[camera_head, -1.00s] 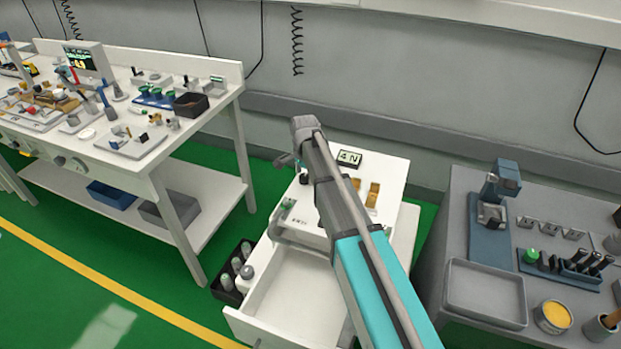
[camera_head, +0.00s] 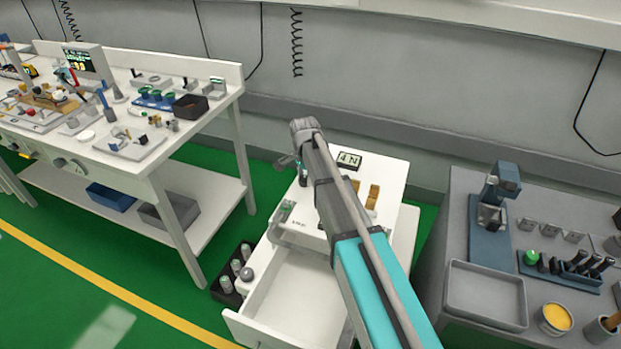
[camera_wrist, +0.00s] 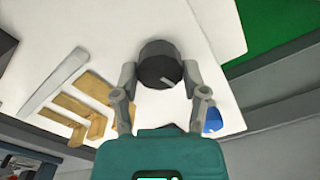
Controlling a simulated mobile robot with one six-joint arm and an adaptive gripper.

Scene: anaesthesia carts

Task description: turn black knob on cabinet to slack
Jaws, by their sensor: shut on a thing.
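The black knob (camera_wrist: 160,64) is a dark round knob with a pale pointer line, standing on the white top of the cabinet in the wrist view. The pointer line aims toward the lower right of that picture. My gripper (camera_wrist: 160,76) has one finger on each side of the knob and is shut on it. In the head view my arm hides the knob and most of the gripper. The white cabinet (camera_head: 395,172) stands in the middle, with an open, empty-looking drawer (camera_head: 293,298) at its front. No slack marking can be read.
A display reading "4 N" (camera_head: 349,159) and tan blocks (camera_head: 373,196) sit on the cabinet top; tan brackets (camera_wrist: 88,105) and a blue piece (camera_wrist: 212,121) lie near the gripper. A black bottle crate (camera_head: 226,292) stands left. A grey bench (camera_head: 455,205) is at right.

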